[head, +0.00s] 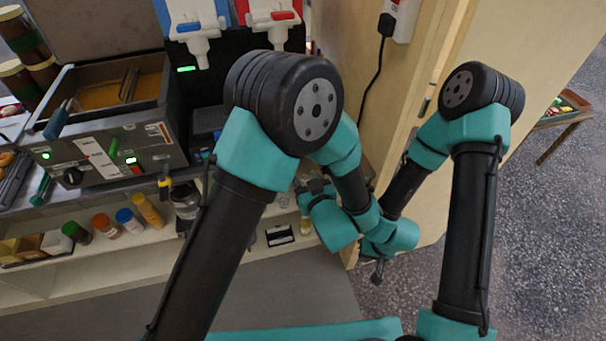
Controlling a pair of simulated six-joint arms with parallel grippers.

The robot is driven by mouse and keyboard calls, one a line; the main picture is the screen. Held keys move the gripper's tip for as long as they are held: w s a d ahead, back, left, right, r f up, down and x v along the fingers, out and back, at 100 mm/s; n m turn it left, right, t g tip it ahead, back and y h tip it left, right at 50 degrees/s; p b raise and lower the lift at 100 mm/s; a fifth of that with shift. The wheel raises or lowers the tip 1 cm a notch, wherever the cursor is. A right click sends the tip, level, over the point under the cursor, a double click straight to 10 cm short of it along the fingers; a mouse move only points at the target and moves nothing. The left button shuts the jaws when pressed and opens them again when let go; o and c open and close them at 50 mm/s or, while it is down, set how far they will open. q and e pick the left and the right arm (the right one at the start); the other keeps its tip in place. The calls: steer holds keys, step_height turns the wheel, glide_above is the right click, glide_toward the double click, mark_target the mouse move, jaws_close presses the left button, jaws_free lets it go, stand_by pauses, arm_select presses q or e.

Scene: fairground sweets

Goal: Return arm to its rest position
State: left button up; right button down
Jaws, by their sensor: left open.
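My left arm, black and teal, comes in from the lower left, bends at a large elbow joint and folds back down. My left gripper (315,187) is small in view, its dark fingers over the shelf front near the middle. It is open, and I see nothing held in it. My right arm rises from the lower right and folds down toward the centre. The wrists of both arms overlap in the picture beside the wooden panel. My right gripper is hard to make out among these overlapping parts, and its jaws cannot be read.
A grey machine (110,150) with lit green indicators stands on the counter at the left. Several bottles, including an orange-yellow one (148,211), stand on the shelf below. White dispensers (196,30) hang behind. A wooden panel (375,110) stands close behind the arms. Speckled floor (545,235) is open at the right.

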stand_by(0.5)
arm_select(q)
steer(key=w+a+f+m+g+h, duration=0.2)
steer(key=a+f+g+h, duration=0.4)
steer(key=a+f, duration=0.95)
steer(key=s+a+f+g+h, duration=0.1)
steer(key=s+a+f+g, duration=0.2)
steer(key=s+a, duration=0.3)
steer(key=s+a+f+g+h, duration=0.1)
steer(key=s+a+f+g, duration=0.2)
steer(key=s, duration=0.6)
steer(key=a+g, duration=0.2)
steer(key=a, duration=0.1)
steer(key=shift+s+f+g, duration=0.2)
steer(key=shift+f+g, duration=0.1)
steer(key=shift+f, duration=0.1)
